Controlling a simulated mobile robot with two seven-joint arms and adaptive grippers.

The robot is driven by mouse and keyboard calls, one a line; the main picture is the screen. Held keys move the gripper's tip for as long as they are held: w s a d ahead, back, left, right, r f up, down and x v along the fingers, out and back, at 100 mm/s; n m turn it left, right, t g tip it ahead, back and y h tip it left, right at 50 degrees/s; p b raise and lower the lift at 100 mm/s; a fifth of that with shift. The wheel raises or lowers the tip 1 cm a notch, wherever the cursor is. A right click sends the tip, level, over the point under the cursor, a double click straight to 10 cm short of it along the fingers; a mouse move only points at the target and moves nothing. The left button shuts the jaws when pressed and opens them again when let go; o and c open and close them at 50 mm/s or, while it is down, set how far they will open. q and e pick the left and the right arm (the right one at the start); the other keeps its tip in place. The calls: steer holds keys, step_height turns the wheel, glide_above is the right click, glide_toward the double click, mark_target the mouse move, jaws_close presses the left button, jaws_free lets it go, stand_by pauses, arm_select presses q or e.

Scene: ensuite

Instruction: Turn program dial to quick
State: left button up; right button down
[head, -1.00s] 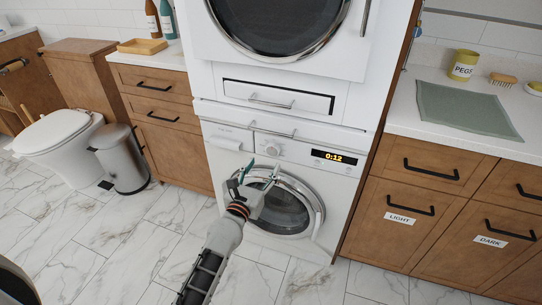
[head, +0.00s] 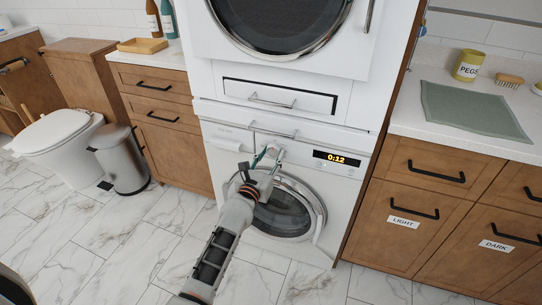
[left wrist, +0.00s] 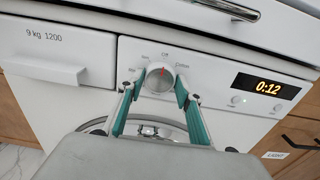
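The program dial (left wrist: 159,79) is a round silver knob on the washing machine's white front panel. Its red mark points up, near the label "Off"; a label to its right looks like "Cotton", and the other labels are too small to read surely. My left gripper (left wrist: 158,98) is open in the left wrist view, its teal fingers on either side of the dial's lower part; I cannot tell whether they touch it. In the head view my left gripper (head: 262,158) reaches up to the panel and partly hides the dial. My right gripper is not in view.
The washer's lit display (head: 337,158) reads 0:12, right of the dial. The detergent drawer (left wrist: 43,65) is to its left. The round washer door (head: 288,209) is below, and a drawer handle (head: 273,132) juts out just above.

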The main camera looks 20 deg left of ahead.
arm_select(q)
steer(key=shift+c, duration=1.1)
